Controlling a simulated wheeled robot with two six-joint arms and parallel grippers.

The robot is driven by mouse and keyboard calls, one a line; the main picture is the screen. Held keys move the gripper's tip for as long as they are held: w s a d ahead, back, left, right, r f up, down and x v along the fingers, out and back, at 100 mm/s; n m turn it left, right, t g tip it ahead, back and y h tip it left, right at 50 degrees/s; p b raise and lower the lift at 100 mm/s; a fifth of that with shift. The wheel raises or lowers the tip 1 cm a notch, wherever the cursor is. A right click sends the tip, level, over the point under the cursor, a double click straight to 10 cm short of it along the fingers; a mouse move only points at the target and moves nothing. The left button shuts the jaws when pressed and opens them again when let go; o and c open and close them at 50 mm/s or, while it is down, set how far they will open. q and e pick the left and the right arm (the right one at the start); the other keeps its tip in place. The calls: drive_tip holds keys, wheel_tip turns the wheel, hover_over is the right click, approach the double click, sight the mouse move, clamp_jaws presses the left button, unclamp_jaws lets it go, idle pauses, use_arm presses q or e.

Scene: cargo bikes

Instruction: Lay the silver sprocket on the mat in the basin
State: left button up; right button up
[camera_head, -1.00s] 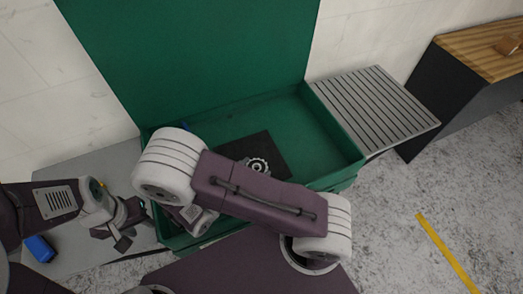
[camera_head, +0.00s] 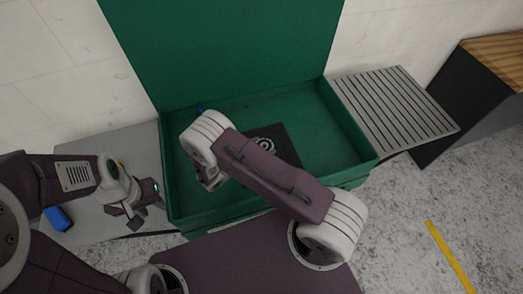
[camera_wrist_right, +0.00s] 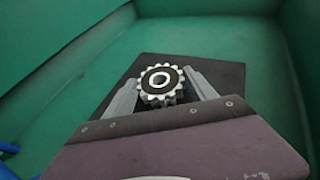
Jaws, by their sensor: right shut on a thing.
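The silver sprocket (camera_head: 264,143), toothed with a dark ring around its hub, lies flat between the fingers of my right gripper (camera_wrist_right: 163,90) in the right wrist view. That gripper is shut on it. The sprocket is over the dark mat (camera_head: 287,148) in the green basin (camera_head: 344,128); I cannot tell whether it touches the mat. The mat also shows behind it in the right wrist view (camera_wrist_right: 215,75). In the head view my right arm hides the right gripper and part of the mat. My left gripper (camera_head: 127,214) looks open and empty over the grey surface at left.
A blue object (camera_head: 58,218) lies on the grey counter (camera_head: 85,228) at left. Another small blue thing (camera_head: 200,110) is at the basin's back left. A slatted drainboard (camera_head: 393,108) adjoins the basin's right side. A wood-topped cabinet (camera_head: 480,90) stands far right.

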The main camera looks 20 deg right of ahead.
wheel_tip(320, 180, down, 2)
drive_tip(key=shift+f, duration=0.1)
drive_tip(key=shift+f, duration=0.2)
drive_tip(key=o, duration=1.9)
drive_tip(key=shift+r, duration=0.1)
